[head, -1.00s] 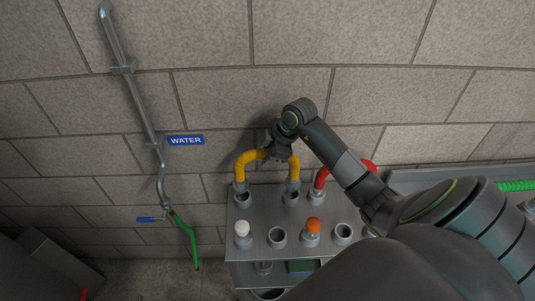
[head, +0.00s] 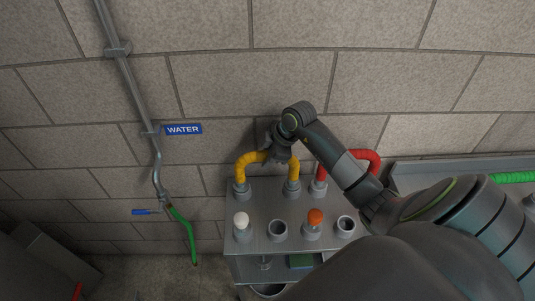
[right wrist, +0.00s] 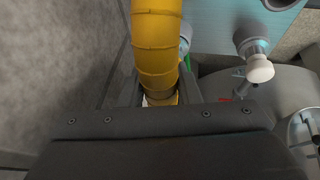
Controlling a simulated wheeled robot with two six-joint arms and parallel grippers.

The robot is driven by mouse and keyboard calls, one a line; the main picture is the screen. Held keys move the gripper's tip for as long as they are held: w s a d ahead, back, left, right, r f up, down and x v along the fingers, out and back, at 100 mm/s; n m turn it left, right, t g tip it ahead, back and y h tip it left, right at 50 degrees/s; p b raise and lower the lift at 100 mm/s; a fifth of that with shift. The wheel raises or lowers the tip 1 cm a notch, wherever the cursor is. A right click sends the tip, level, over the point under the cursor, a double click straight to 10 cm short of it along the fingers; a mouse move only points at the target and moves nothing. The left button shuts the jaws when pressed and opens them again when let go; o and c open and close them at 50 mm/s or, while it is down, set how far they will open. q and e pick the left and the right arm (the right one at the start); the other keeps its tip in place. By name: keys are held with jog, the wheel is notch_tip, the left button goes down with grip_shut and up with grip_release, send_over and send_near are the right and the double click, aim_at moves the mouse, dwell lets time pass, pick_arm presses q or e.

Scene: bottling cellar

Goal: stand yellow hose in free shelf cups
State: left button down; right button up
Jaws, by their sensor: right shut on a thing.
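The yellow hose (head: 246,161) is an upright arch over the back left of the shelf. Its two ends point down at the back-row left cup (head: 242,192) and the cup beside it (head: 292,191). Both ends appear to be in these cups; how deep, I cannot tell. My right gripper (head: 278,157) is shut on the hose near the top of the arch. In the right wrist view the hose (right wrist: 157,45) runs between the fingers (right wrist: 158,98). My left gripper is not in view.
A red hose (head: 367,157) stands behind my right arm. In the shelf's front row are a white-topped item (head: 241,222), an empty cup (head: 278,231), an orange-topped item (head: 315,217) and another empty cup (head: 346,225). A water pipe (head: 128,85) with a green hose (head: 184,224) is on the left.

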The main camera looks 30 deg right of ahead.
jog(key=shift+f, duration=0.3)
dwell(1.1)
jog(key=o, duration=1)
jog(key=shift+o, duration=0.2)
jog(key=shift+f, duration=0.1)
jog(key=b+v, duration=0.1)
jog(key=v, duration=1.6)
jog(key=shift+r+b, duration=0.25)
jog(key=shift+b, duration=0.15)
jog(key=shift+s, duration=0.1)
